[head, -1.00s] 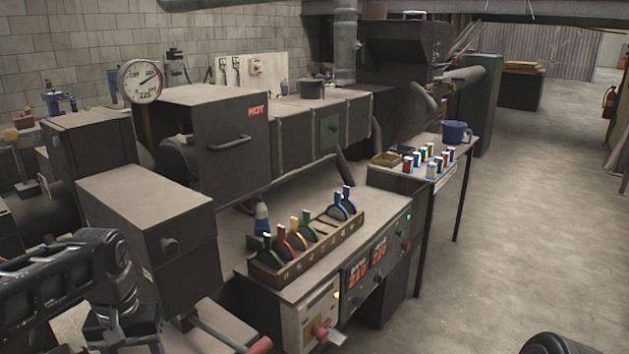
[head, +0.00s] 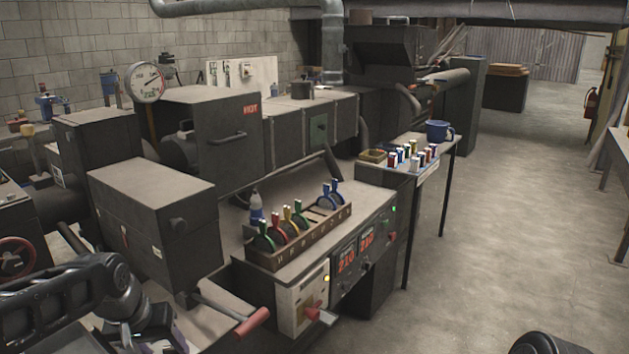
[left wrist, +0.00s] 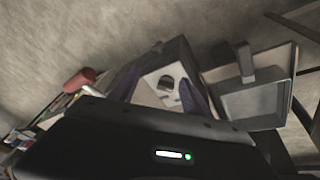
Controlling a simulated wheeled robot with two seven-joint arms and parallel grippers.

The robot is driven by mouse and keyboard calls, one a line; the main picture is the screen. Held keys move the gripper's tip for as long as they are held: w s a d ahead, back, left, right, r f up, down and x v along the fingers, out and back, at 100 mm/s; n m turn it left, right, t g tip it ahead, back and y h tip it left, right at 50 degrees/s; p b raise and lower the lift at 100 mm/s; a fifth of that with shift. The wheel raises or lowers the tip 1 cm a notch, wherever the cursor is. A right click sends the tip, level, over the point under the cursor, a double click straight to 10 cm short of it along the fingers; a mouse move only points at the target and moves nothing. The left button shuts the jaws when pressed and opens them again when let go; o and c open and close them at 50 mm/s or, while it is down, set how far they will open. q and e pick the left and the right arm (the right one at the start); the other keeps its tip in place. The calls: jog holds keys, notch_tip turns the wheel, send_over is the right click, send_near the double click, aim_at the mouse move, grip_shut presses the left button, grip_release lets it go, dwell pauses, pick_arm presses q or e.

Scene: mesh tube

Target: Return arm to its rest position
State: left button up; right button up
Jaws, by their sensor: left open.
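My left arm (head: 75,291) comes in at the lower left of the head view, in front of the dark machine. Its gripper is mostly cut off by the bottom edge there. In the left wrist view the left gripper (left wrist: 163,92) shows purple-lined fingers, spread apart, with nothing clearly held between them. A dark round part of mine (head: 540,345) shows at the bottom right of the head view. My right gripper is not in view.
A red-tipped handle (head: 252,322) sticks out right of my left arm. A red wheel (head: 15,258) is at the left edge. A blue mug (head: 437,130) is on a side table. The concrete floor (head: 500,240) at right is clear.

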pick_arm(q)
jog(key=d+f+t+h, duration=0.1)
jog(key=d+f, duration=0.6)
jog(key=f, duration=0.3)
jog(key=d+f+h, duration=0.1)
jog(key=d+f, duration=0.5)
jog(key=f, duration=0.5)
jog(key=s+d+f+g, duration=0.1)
jog(key=s+d+f, duration=0.2)
jog(key=s+f, duration=0.2)
jog(key=s+d+f+g+h, duration=0.1)
jog(key=s+d+f, duration=0.2)
jog(key=s, duration=0.7)
jog(key=s+d+f+g, duration=0.2)
jog(key=s+d+f, duration=0.1)
jog(key=s+f, duration=0.4)
jog(key=shift+s+f, duration=0.25)
jog(key=shift+f, duration=0.3)
jog(key=shift+d, duration=0.1)
